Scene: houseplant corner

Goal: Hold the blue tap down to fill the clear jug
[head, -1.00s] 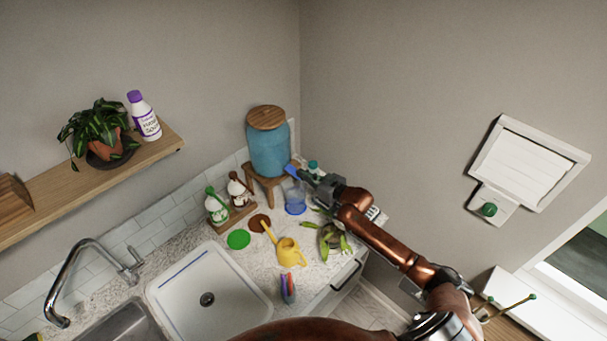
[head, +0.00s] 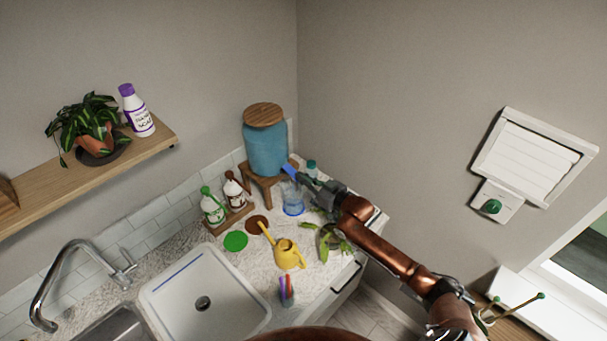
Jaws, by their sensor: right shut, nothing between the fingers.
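The blue tap (head: 289,169) sticks out low on the front of a blue water dispenser (head: 266,150) with a wooden lid, on a small wooden stand. The clear jug (head: 293,199) stands on the counter below the tap, with blue at its bottom. My right gripper (head: 298,177) is shut and empty, its fingertips at the tap and above the jug. I cannot tell whether the fingertips touch the tap or how far it is pressed. My left gripper is not in view.
Two bottles stand in a wooden tray (head: 232,219) on the left. The sink (head: 205,300) is at lower left.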

